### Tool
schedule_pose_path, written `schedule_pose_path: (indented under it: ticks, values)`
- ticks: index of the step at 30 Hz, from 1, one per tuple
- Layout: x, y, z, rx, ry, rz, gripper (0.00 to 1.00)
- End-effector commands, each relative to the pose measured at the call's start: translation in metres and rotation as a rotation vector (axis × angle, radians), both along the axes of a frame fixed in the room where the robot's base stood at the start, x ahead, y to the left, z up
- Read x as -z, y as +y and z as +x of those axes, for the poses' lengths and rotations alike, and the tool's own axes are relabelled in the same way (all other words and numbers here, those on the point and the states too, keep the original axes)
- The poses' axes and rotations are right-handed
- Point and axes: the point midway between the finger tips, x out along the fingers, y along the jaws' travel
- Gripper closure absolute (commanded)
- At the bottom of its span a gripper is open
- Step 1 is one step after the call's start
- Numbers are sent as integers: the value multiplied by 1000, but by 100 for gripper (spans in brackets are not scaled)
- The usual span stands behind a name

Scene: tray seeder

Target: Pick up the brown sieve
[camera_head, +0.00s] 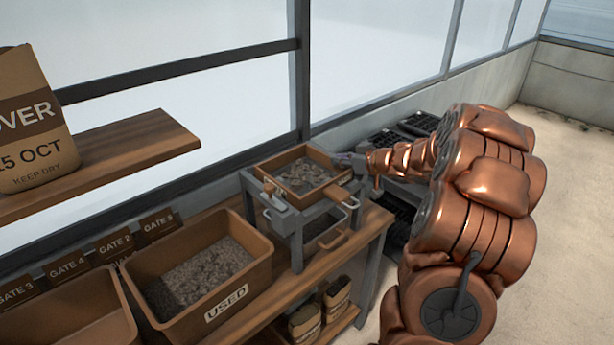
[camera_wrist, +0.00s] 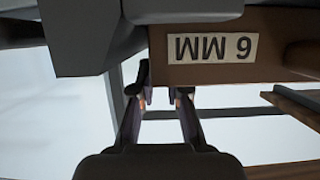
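The brown sieve (camera_head: 318,197) is a square wooden frame holding grey-brown gravelly bits. It sits on top of a grey stand (camera_head: 297,245) on the bench. In the wrist view, the brown sieve wall (camera_wrist: 225,76) carries an upside-down "6 MM" label. My gripper (camera_head: 352,160) is at the sieve's right side in the head view, partly hidden by my copper arm. In the wrist view, my gripper (camera_wrist: 163,97) has its two fingers apart, just beside the sieve wall. I see nothing held between them. Whether a finger touches the sieve, I cannot tell.
A "USED" bin (camera_head: 250,285) with gravel stands left of the stand. Another tray with a handle is lower in the stand. A shelf (camera_head: 130,150) with a paper bag (camera_head: 30,130) is upper left. Black trays (camera_head: 385,140) lie behind my arm. Floor at right is clear.

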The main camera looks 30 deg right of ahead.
Motion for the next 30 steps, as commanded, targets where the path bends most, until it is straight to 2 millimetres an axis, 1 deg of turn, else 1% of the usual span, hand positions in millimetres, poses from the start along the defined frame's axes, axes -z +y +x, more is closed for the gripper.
schedule_pose_path:
  ticks: [1, 6, 16, 20, 21, 30]
  values:
    - [1, 2, 6, -1, -1, 2, 85]
    - [7, 4, 17, 0, 2, 0, 85]
    - [8, 3, 19, 2, 1, -1, 85]
    - [8, 3, 19, 2, 1, -1, 99]
    - [8, 3, 19, 2, 1, -1, 100]
    - [8, 3, 19, 2, 1, -1, 100]
